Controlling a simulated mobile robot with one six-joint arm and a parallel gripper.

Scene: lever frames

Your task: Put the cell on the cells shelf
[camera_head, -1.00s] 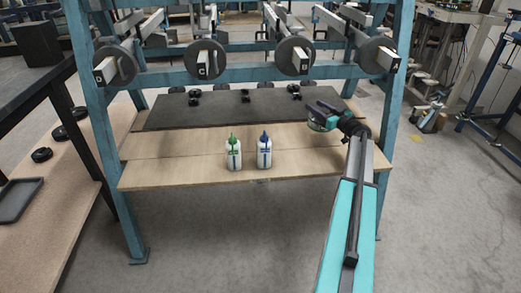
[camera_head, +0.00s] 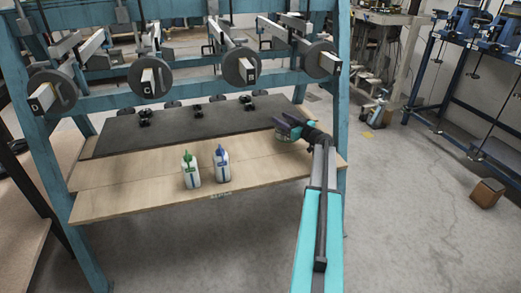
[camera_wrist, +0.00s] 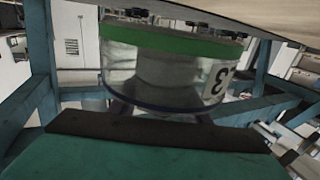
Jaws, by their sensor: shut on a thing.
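The cell (camera_wrist: 165,75) is a clear round container with a green band and a white label with dark figures, large in the wrist view. My gripper (camera_head: 284,128) is shut on it; its fingers are mostly hidden in the wrist view. In the head view the gripper and cell are over the right end of the wooden shelf (camera_head: 130,205), and the cell is small there. I cannot tell whether the cell touches the shelf. No sign naming the cells shelf is readable.
A green-capped bottle (camera_head: 191,170) and a blue-capped bottle (camera_head: 221,164) stand near the shelf's front edge. A dark mat (camera_head: 170,132) with small black parts lies behind them. Blue posts (camera_head: 337,100) and weighted beams frame the shelf. A brown box (camera_head: 487,193) is on the open floor at right.

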